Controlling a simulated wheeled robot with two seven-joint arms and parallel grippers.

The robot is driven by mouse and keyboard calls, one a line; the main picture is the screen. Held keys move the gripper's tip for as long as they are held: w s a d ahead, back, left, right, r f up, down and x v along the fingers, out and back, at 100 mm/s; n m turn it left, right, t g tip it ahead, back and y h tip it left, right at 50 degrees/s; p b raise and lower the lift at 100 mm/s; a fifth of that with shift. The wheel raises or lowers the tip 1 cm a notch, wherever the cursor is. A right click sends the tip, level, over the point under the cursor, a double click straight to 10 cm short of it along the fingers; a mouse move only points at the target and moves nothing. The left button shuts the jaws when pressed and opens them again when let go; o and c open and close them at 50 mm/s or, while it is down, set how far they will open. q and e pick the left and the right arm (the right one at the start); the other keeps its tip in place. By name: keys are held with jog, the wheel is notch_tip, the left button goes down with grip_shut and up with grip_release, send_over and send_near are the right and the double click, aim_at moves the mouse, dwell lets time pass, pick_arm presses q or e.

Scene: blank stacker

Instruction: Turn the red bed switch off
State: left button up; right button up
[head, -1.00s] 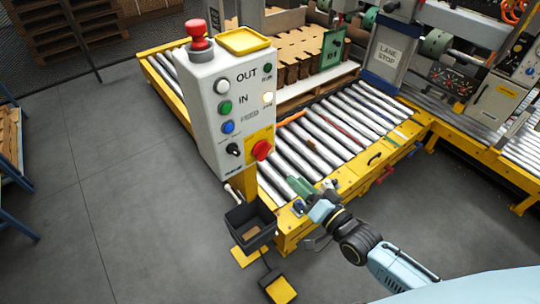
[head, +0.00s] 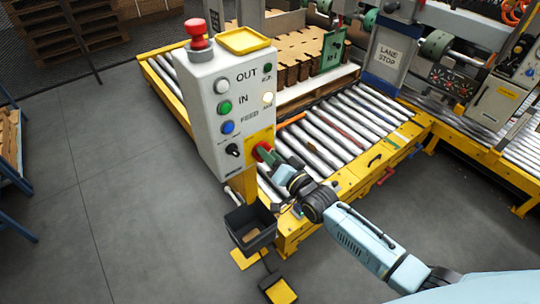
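The red bed switch (head: 262,148) is a red rotary knob on a yellow plate at the lower right of the white control box (head: 209,115). My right gripper (head: 266,155) is at the knob, its green fingers reaching it from the lower right and partly covering it. Whether the fingers are closed on the knob is too small to tell. The knob's turned position is hidden behind the fingers. My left gripper is out of view.
The box also has a red mushroom button (head: 197,32) on top, several round buttons and a black selector (head: 232,150). A dark bin (head: 251,228) hangs below. The roller conveyor (head: 340,135) lies behind.

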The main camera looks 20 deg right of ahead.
grip_shut()
jog(key=shift+n, duration=0.4)
jog(key=n, duration=0.5)
jog(key=n+p, duration=0.1)
jog(key=n, duration=0.5)
jog(key=a+n+p, duration=0.1)
jog(key=n, duration=0.5)
jog(key=shift+s, duration=0.15)
dwell(0.6)
grip_release()
